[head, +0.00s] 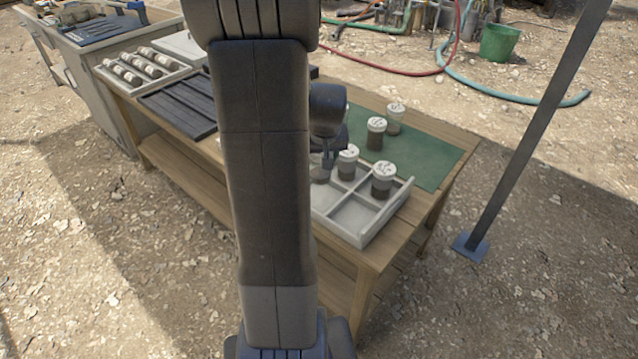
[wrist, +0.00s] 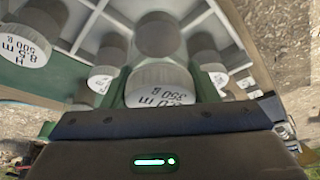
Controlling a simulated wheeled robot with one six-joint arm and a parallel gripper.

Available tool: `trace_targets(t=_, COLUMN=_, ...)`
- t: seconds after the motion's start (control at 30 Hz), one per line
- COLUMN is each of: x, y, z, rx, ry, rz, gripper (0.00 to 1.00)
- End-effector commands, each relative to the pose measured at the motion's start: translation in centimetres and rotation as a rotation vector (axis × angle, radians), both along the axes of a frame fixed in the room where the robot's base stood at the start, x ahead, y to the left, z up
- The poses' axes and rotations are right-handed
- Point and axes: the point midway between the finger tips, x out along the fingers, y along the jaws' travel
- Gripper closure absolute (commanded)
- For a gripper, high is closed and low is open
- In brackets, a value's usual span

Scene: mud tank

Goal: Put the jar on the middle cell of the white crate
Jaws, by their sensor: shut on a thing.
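My gripper (wrist: 160,90) is shut on a jar with a white, marked lid (wrist: 160,82) and a dark grey body. The jar's lid is toward the wrist camera and its body points away, over the white crate. In the head view my arm hides most of the gripper (head: 325,165) and the held jar. The white crate (head: 362,240) stands at the table's near right corner, its left part hidden by my arm. Two lidded jars (head: 347,162) (head: 383,180) stand in its cells; front cells in view are empty. I cannot tell whether the held jar touches the crate.
Two more jars (head: 376,133) (head: 395,118) stand on the green mat (head: 428,152) behind the crate. A dark ribbed tray (head: 182,108) and a rack of jars (head: 112,75) lie left. A slanted metal post (head: 530,125) rises right of the table.

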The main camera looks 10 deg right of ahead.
Motion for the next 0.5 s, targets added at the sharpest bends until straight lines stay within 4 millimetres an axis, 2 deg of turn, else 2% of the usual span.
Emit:
trace_targets(t=0.03, x=0.0, y=0.0, z=-1.1, rx=0.001, ry=0.005, rz=0.0, gripper=0.8)
trace_targets(t=0.1, x=0.0, y=0.0, z=-2.2, rx=0.0, ry=0.003, rz=0.001, gripper=0.8)
trace_targets(t=0.33, x=0.1, y=0.0, z=-4.1, rx=0.0, ry=0.0, rz=0.001, gripper=0.8)
trace_targets(t=0.5, x=0.0, y=0.0, z=-6.6, rx=0.0, ry=0.002, rz=0.0, gripper=0.8)
